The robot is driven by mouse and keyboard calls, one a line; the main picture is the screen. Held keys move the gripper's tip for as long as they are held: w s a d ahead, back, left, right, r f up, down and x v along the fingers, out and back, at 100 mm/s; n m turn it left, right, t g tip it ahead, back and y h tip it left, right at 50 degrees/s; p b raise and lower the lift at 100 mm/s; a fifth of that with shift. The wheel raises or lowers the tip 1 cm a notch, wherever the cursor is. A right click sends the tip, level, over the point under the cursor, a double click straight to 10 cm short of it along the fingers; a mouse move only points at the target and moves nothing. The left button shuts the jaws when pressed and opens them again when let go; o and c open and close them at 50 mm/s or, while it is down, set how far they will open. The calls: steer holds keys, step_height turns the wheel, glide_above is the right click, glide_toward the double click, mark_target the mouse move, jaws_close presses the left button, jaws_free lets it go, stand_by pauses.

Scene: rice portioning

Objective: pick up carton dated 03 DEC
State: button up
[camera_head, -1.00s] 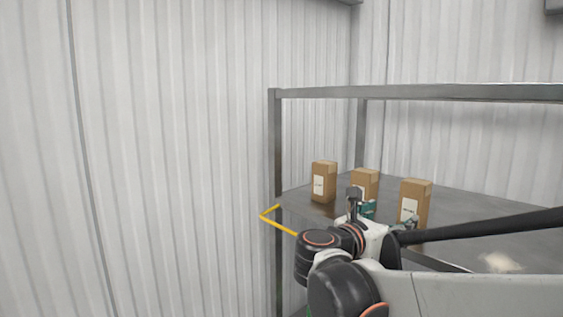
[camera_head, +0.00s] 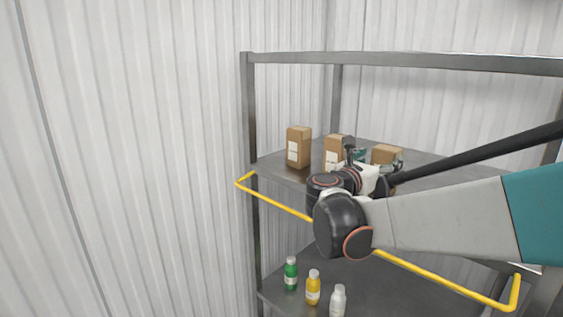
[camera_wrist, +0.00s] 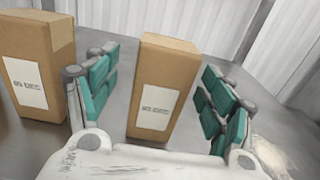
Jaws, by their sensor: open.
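My gripper (camera_wrist: 158,95) is open, its teal-padded fingers on either side of a brown carton (camera_wrist: 168,70) with a white label. The label print is blurred; it seems to end in DEC, but I cannot read the day surely. Gaps show between carton and fingers. This appears to be the right carton (camera_head: 386,151) in the head view, partly hidden by my gripper (camera_head: 376,160). A second labelled carton (camera_wrist: 38,50) stands left of the left finger; it appears to be the middle carton (camera_head: 334,142) in the head view. A third carton (camera_head: 298,140) stands farthest left.
The cartons stand upright on a grey metal shelf (camera_head: 272,165). A yellow rail (camera_head: 410,264) runs along the rack's front, below my arm. Green (camera_head: 291,274), yellow (camera_head: 313,288) and white bottles (camera_head: 338,302) stand on the lower shelf. A pale patch (camera_wrist: 268,157) lies right of my gripper.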

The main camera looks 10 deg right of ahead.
steer(key=x, duration=0.2)
steer(key=p+x, duration=0.1)
steer(key=shift+w+d+r, duration=0.1)
steer(key=shift+d+r, duration=0.2)
steer(key=shift+d, duration=0.15)
steer(key=shift+w+d, duration=0.15)
steer(key=c, duration=1.4)
steer(key=shift+r, duration=0.1)
